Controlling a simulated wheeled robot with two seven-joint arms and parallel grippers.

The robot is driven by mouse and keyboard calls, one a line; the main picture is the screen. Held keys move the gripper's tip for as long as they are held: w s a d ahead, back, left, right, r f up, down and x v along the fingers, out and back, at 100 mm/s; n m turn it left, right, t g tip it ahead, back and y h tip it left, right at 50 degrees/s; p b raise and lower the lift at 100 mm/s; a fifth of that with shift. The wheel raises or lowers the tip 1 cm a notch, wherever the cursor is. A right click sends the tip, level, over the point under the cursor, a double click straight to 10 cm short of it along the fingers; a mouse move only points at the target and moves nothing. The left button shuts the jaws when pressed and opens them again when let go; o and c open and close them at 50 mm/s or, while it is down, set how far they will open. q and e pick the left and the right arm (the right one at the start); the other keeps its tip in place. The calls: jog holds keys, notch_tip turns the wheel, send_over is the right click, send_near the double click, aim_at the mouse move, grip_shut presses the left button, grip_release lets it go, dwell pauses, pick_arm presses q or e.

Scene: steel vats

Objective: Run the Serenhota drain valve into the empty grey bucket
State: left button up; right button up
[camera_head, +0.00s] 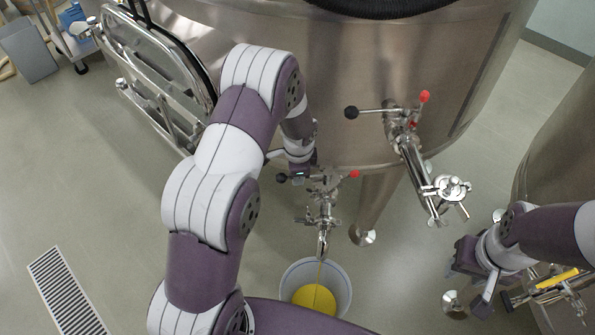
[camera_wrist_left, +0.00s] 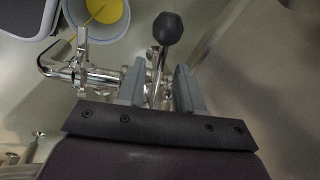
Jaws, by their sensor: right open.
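The grey bucket (camera_head: 343,282) stands on the floor below the lower drain valve (camera_head: 322,205) of the large steel vat. A thin yellow stream runs from the valve's spout into it, and yellow liquid (camera_head: 314,298) covers its bottom. The bucket also shows in the left wrist view (camera_wrist_left: 62,22). My left gripper (camera_head: 300,172) is at the valve's handle, partly hidden in the head view. In the left wrist view its fingers (camera_wrist_left: 160,88) stand apart on both sides of the black-knobbed handle (camera_wrist_left: 168,28). My right gripper (camera_head: 470,282) is open and empty at right. No vat name is readable.
A second valve (camera_head: 408,150) with a long outlet pipe juts from the vat (camera_head: 350,60) at right. A vat leg (camera_head: 372,205) stands behind the bucket. Another vat (camera_head: 560,150) is at far right. A hatch (camera_head: 155,70) and floor grate (camera_head: 66,292) are at left.

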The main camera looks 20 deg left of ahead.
pick_arm(q)
notch_tip(320, 180, up, 12)
jog(key=s+d, duration=0.1)
jog(key=s, duration=0.1)
jog(key=shift+p, duration=0.3)
jog(key=shift+s, duration=0.1)
